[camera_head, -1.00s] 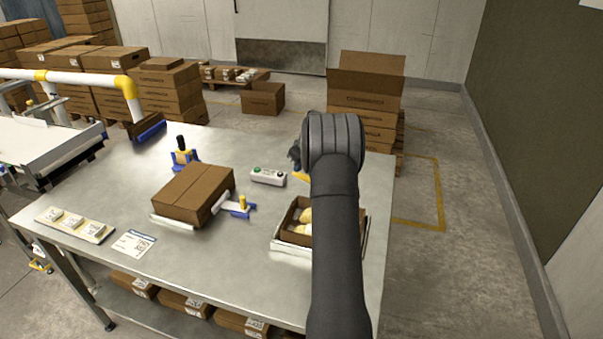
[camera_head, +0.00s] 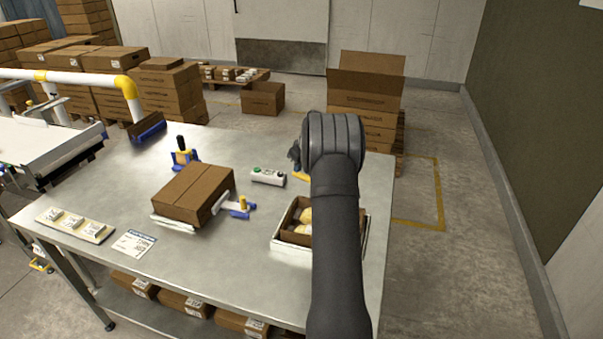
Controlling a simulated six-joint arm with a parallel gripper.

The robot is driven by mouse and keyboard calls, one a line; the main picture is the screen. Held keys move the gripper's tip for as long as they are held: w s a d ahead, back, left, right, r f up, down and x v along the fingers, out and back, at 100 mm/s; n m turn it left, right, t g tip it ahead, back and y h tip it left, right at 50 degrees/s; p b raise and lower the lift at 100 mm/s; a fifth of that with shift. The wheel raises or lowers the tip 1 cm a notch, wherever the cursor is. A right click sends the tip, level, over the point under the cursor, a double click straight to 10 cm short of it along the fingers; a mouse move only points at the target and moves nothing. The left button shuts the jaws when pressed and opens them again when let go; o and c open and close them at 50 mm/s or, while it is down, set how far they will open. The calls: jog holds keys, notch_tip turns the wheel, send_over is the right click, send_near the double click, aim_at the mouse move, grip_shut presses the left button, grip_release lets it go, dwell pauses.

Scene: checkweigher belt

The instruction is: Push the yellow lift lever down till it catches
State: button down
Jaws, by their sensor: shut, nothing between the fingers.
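A yellow upright piece (camera_head: 242,203) stands on a blue arm at the right side of a closed carton (camera_head: 194,193); it looks like the lift lever, but I cannot tell whether it is caught. The carton rests on a white support (camera_head: 174,223). My gripper (camera_head: 294,155) is a small dark shape left of my wrist, above the back right of the table, apart from the yellow piece. It is shut and empty; my wrist hides most of it. Another yellow patch (camera_head: 300,177) shows just below it, mostly hidden by my arm.
A blue and yellow item with a black handle (camera_head: 181,155) stands behind the carton. A grey button box (camera_head: 267,177) lies between carton and gripper. An open box (camera_head: 288,228) with yellowish contents is at the right. A label strip (camera_head: 75,224) lies at the left.

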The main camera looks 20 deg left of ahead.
aim_at(299, 174)
jog(key=shift+f, duration=2.15)
jog(key=shift+r, duration=4.1)
notch_tip(299, 174, down, 8)
jog(key=shift+r, duration=0.6)
